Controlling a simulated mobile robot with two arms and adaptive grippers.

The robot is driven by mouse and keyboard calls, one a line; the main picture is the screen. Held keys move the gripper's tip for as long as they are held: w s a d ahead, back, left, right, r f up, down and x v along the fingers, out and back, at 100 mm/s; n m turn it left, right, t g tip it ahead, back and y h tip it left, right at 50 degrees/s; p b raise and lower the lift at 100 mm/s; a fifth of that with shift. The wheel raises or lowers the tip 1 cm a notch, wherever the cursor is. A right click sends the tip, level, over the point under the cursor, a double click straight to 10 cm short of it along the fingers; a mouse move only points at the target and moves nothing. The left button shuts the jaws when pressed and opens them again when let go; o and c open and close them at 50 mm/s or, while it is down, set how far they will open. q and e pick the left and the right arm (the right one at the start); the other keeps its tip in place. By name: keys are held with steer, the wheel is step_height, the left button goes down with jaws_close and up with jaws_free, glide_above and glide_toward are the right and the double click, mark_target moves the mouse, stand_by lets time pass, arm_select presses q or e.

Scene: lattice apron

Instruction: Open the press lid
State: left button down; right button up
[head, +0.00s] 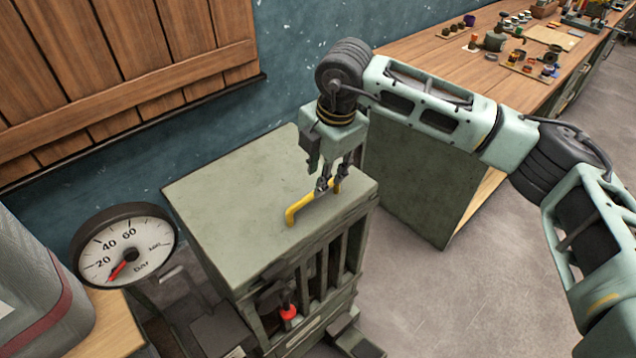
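The press (300,285) is a grey-green box with a slatted front, standing in the middle of the head view. Its flat lid (235,205) lies level on top and looks closed. A yellow bent handle (297,210) sits on the lid near its front right edge. My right gripper (330,187) points down at the far end of this handle, its fingertips at the bar. The fingers hide part of the handle, and I cannot tell whether they are shut on it. My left gripper is not in view.
A round pressure gauge (125,246) with a red needle stands left of the press, beside a grey cylinder (38,285). A wooden shutter (120,70) hangs on the blue wall behind. A long workbench (440,70) with small items runs back right. Floor at right is clear.

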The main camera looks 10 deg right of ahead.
steer(key=shift+w+a+f+p, duration=0.1)
steer(key=shift+w+f+p, duration=0.1)
steer(key=shift+f, duration=0.7)
steer(key=shift+w+a+f+p, duration=0.1)
steer(key=shift+a+f+p, duration=0.1)
steer(key=shift+f, duration=0.65)
steer(key=shift+w+a+f+p, duration=0.1)
steer(key=shift+w+f+p, duration=0.1)
steer(key=shift+f, duration=0.7)
jaws_close()
